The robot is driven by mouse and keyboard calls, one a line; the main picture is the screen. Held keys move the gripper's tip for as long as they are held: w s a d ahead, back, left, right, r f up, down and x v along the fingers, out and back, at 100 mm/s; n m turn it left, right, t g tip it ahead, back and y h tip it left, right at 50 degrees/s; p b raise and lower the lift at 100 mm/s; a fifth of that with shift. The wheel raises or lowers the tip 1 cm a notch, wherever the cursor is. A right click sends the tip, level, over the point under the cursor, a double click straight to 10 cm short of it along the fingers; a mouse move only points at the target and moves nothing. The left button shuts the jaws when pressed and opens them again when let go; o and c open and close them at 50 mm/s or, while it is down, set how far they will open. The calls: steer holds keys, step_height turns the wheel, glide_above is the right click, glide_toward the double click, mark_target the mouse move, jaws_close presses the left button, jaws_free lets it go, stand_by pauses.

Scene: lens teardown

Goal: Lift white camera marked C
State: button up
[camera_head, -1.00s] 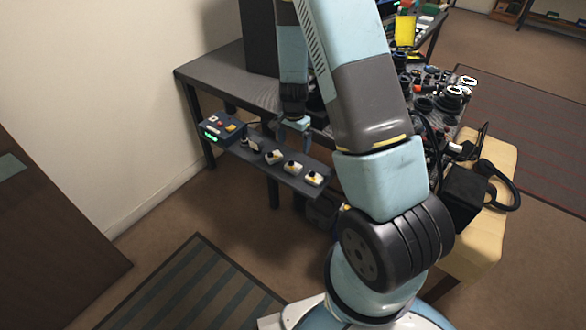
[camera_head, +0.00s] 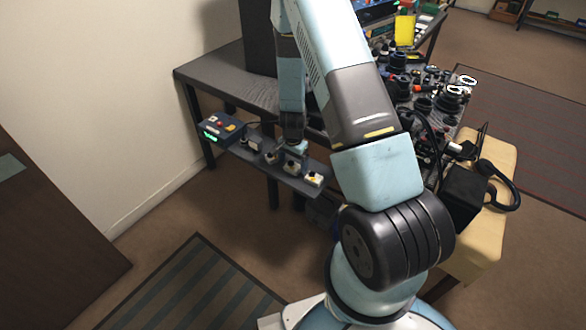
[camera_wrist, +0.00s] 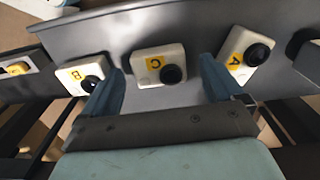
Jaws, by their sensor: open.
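The white camera marked C (camera_wrist: 158,66) sits on the dark grey shelf, with a yellow label and a black lens. In the wrist view it lies between and just beyond the two blue fingers of my gripper (camera_wrist: 160,88), which is open and empty. White camera B (camera_wrist: 83,75) is left of it, close to the left finger. White camera A (camera_wrist: 243,58) is right of it, near the right finger. In the head view my gripper (camera_head: 291,147) is over the row of cameras; the letters there are too small to read.
The narrow shelf (camera_head: 237,153) juts from the grey table (camera_head: 225,85). A box with buttons and a green light (camera_head: 218,127) stands at its left end. Lenses and parts crowd the table's right side.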

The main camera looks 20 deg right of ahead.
steer(key=shift+f, duration=0.3)
steer(key=c, duration=1.2)
